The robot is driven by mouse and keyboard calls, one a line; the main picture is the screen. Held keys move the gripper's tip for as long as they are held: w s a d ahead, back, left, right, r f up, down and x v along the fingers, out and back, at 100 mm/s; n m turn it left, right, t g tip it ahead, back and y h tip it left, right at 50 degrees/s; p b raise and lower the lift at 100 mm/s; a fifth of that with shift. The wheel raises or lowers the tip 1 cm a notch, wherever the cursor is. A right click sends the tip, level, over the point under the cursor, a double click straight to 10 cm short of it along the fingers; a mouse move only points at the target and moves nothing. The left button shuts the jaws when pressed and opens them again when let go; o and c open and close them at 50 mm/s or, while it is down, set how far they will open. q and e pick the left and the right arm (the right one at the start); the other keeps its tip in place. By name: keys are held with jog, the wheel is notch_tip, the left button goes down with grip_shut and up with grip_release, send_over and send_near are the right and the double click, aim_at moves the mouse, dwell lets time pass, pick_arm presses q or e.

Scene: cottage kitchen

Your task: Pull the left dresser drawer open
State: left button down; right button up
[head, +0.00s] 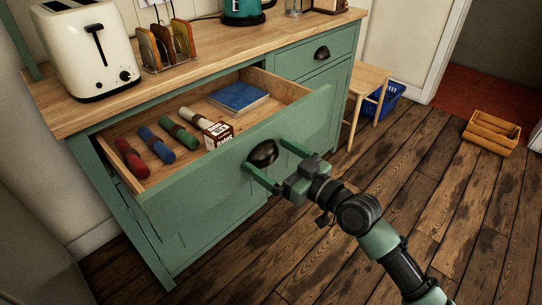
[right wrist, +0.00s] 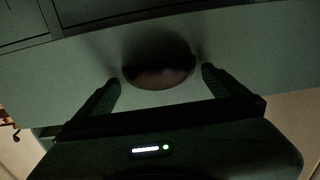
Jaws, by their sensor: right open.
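The left dresser drawer (head: 185,178) is pulled well out in the head view, its inside showing. It holds rolled cloths in red, blue, green and beige, a small box and a blue book. Its dark cup handle (head: 263,153) is on the front panel. My right gripper (head: 264,162) is open, with its fingers on either side of the handle. In the right wrist view the handle (right wrist: 158,68) lies between and just beyond the two spread fingertips; whether they touch the drawer front I cannot tell. My left gripper is not in view.
The dresser top (head: 205,82) bears a white toaster (head: 88,48), a toast rack (head: 166,45) and a teal kettle (head: 242,10). The right drawer (head: 318,54) is shut. A wooden stool (head: 370,78) and a blue basket (head: 385,98) stand beside the dresser. Floor in front is clear.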

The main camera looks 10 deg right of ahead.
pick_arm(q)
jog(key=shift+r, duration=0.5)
pick_arm(e)
jog(key=v, duration=0.7)
jog(key=shift+s, duration=0.15)
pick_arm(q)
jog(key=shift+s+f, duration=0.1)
